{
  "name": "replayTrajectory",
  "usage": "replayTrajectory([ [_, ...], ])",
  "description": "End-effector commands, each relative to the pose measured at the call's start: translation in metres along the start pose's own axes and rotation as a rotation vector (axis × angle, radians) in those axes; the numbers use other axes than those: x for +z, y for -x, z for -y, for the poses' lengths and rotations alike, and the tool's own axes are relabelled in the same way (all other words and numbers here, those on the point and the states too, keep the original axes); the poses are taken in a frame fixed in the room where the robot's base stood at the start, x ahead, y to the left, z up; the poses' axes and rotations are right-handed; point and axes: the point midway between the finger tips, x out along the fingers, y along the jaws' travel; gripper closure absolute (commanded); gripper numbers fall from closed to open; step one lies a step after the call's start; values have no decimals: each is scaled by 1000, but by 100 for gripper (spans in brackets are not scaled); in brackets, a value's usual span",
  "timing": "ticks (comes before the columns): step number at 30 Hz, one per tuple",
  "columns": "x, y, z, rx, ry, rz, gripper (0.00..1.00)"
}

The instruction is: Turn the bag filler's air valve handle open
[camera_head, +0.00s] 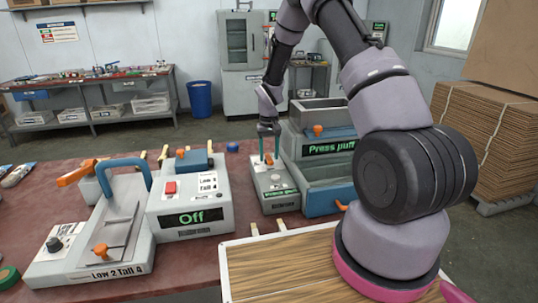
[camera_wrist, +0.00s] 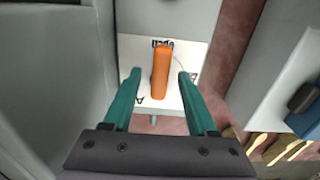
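An orange handle (camera_wrist: 161,72) stands on a white label plate (camera_wrist: 148,48) in the wrist view. I take it for the air valve handle. It lies lengthwise between the two green fingers of my gripper (camera_wrist: 158,76), with a gap on both sides. My gripper (camera_head: 268,150) is open and points down. In the head view it is over a small grey unit (camera_head: 275,188) with a green display, its text too small to read surely. The orange handle is only a small patch between the fingers there. Whether the fingers reach down around the handle is hard to tell.
A grey and blue machine (camera_head: 325,165) reading "Press puff" stands close right of my gripper. A grey box (camera_head: 190,208) reading "Off" and a blue-handled machine (camera_head: 95,240) are to the left. Wooden spoons (camera_wrist: 285,148) lie nearby. A wooden-bottomed tray (camera_head: 250,270) is in front.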

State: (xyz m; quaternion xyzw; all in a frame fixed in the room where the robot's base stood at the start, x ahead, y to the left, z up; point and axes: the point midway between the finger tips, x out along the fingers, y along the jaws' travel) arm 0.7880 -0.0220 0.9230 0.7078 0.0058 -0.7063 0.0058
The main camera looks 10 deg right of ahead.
Motion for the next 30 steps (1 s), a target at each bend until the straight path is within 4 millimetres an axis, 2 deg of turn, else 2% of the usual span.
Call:
replayTrajectory([
  [7,0,0,0,0,-1,1,43],
  [10,0,7,0,0,-1,-1,43],
  [22,0,82,0,0,-1,-3,43],
  [27,0,102,0,0,0,-1,43],
  [30,0,107,0,0,-1,1,43],
])
